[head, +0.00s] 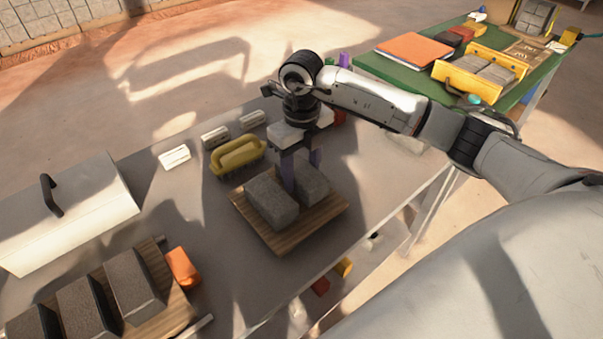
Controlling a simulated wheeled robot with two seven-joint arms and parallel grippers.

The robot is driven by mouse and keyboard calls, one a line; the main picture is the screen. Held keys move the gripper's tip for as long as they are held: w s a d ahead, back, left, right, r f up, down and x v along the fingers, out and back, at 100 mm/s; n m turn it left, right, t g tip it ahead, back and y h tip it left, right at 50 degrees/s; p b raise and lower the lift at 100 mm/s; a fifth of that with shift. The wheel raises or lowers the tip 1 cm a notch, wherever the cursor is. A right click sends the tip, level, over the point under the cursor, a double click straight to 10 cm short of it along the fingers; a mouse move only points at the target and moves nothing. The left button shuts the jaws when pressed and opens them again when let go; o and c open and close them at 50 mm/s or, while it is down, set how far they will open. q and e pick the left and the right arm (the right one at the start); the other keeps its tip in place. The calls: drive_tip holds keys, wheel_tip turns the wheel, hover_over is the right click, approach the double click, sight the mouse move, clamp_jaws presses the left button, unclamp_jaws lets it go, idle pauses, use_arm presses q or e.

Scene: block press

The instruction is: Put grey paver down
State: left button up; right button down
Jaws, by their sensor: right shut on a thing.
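Two grey pavers are on a small wooden board (281,240) in the middle of the grey table. The left paver (270,203) lies on the board. My right gripper (299,188) points down from above, with its fingers at the right-hand grey paver (314,184), and is shut on it. That paver is beside the left one, over the board; the fingers hide part of it, and I cannot tell whether it touches the board. My left gripper is not in view.
Several grey pavers (86,307) stand on another wooden board at lower left, beside an orange block (183,267). A yellow-handled brush (237,156) lies behind the middle board. A white box with a black handle (70,212) is at left. A green table (376,66) stands at upper right.

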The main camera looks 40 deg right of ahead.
sight(302, 170)
drive_tip(key=shift+f, duration=0.45)
drive_tip(key=shift+f, duration=0.1)
drive_tip(key=c, duration=0.9)
unclamp_jaws()
drive_tip(key=shift+f, duration=0.1)
drive_tip(key=shift+r, duration=0.2)
wheel_tip(302, 170, up, 12)
drive_tip(key=shift+b, duration=0.3)
drive_tip(key=shift+s+f, duration=0.1)
